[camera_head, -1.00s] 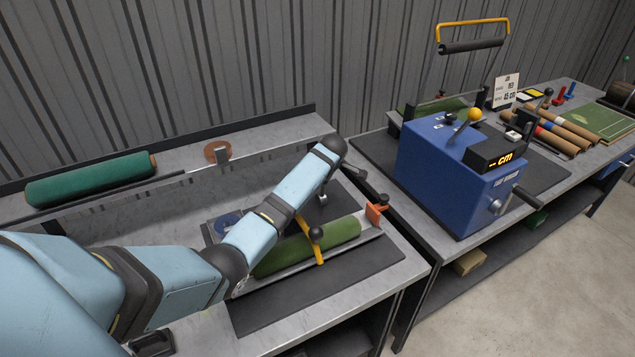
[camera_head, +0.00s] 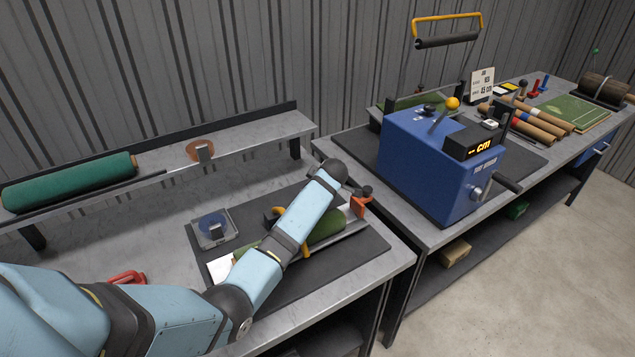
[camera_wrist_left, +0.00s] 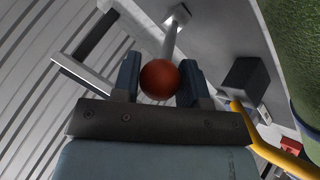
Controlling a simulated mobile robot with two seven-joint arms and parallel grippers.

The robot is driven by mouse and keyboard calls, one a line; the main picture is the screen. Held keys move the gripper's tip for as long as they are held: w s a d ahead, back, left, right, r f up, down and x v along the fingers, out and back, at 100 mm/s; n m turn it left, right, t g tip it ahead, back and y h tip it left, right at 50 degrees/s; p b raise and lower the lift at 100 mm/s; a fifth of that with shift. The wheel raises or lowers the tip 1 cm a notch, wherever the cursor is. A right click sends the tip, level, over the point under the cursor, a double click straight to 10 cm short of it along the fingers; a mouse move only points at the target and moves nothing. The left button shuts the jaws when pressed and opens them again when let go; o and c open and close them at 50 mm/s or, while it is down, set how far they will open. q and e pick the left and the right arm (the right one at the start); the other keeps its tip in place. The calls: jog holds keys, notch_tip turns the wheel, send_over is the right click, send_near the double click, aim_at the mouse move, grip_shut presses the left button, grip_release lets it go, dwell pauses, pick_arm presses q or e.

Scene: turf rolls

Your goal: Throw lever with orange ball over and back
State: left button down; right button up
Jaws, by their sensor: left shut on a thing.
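In the left wrist view my left gripper (camera_wrist_left: 160,80) is shut on an orange-red ball (camera_wrist_left: 160,79), one finger on each side. A grey metal stem runs from the ball up to a bracket. In the head view my left arm reaches over the green turf roll (camera_head: 327,227) on the near bench; its fingers and the held ball are hidden there. A green roll (camera_wrist_left: 290,45) also shows at the right of the wrist view. On the blue machine (camera_head: 430,165) a separate lever carries a yellow-orange ball (camera_head: 453,103), with no gripper near it. My right gripper is not in view.
A yellow curved bar (camera_wrist_left: 270,150) and a dark block (camera_wrist_left: 246,82) are close to the gripper. An orange end bracket (camera_head: 358,207) stands at the roll's right end. A dark green roll (camera_head: 70,182) lies on the back shelf. The bench's front right is clear.

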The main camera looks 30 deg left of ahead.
pick_arm(q)
jog(key=shift+s+d+f, duration=0.1)
jog(key=shift+f, duration=0.15)
jog(key=c, duration=0.7)
grip_release()
jog(key=shift+r, duration=0.1)
jog(key=shift+r, duration=0.1)
jog(key=b+v, duration=0.1)
jog(key=v, duration=1.2)
jog(key=shift+s+d+r, duration=0.15)
jog(key=shift+s+d, duration=0.05)
jog(key=shift+d, duration=0.05)
